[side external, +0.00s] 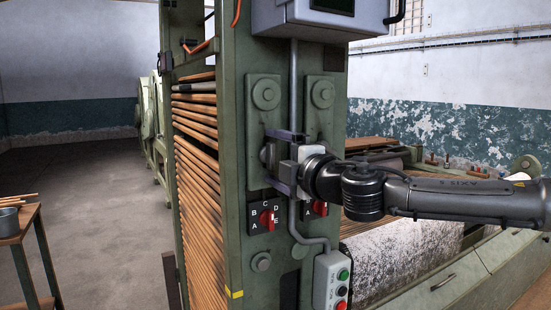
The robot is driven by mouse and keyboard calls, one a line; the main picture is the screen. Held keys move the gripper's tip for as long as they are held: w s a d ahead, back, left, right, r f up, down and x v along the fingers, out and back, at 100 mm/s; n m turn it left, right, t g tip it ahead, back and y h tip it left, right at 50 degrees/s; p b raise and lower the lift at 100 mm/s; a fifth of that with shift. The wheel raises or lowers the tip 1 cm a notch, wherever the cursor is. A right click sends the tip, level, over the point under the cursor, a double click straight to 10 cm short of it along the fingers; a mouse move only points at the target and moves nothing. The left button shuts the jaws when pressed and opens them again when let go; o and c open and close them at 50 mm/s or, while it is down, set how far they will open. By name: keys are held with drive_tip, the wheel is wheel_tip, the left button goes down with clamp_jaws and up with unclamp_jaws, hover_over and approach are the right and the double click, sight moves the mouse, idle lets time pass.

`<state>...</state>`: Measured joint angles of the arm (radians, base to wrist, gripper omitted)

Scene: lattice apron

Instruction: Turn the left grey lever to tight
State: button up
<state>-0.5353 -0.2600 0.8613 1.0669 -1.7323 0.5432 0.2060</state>
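My gripper (277,159) is at the green machine post, coming in from the right. Its two fingers are wide apart, one above the other. A dark grey round fitting (266,154) on the post shows between and beyond the fingers. It may be the hub of the left grey lever, but the gripper covers most of this spot. I cannot make out the lever's handle, its angle or any "tight" mark. I cannot tell whether the fingers touch anything.
Below the gripper are a red selector knob (267,219) on a lettered plate and a second red knob (320,207). A grey conduit (294,90) runs down the post to a button box (332,281). A grey cabinet (320,17) hangs above.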

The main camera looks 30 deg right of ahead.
drive_tip(key=shift+s, duration=0.1)
drive_tip(key=s, duration=1.3)
drive_tip(key=shift+s, duration=0.3)
drive_tip(key=s+d+f+m+g+h, duration=0.1)
drive_tip(key=s+d+m+g+h, duration=0.2)
drive_tip(key=d, duration=0.7)
drive_tip(key=d+m+g+h, duration=0.1)
drive_tip(key=d+m+h, duration=0.3)
drive_tip(key=d, duration=0.6)
drive_tip(key=s+d+f+m+g+y, duration=0.1)
drive_tip(key=s+d+f+m+g, duration=0.3)
drive_tip(key=s+d+f+m, duration=0.4)
drive_tip(key=s+a+f+m+g+y, duration=0.2)
drive_tip(key=s+a+f+g+y, duration=0.2)
drive_tip(key=s+a+f, duration=0.5)
drive_tip(key=s+f+y, duration=0.2)
drive_tip(key=s+f, duration=0.2)
drive_tip(key=f, duration=0.2)
drive_tip(key=shift+f+m, duration=0.2)
drive_tip(key=shift+m, duration=0.2)
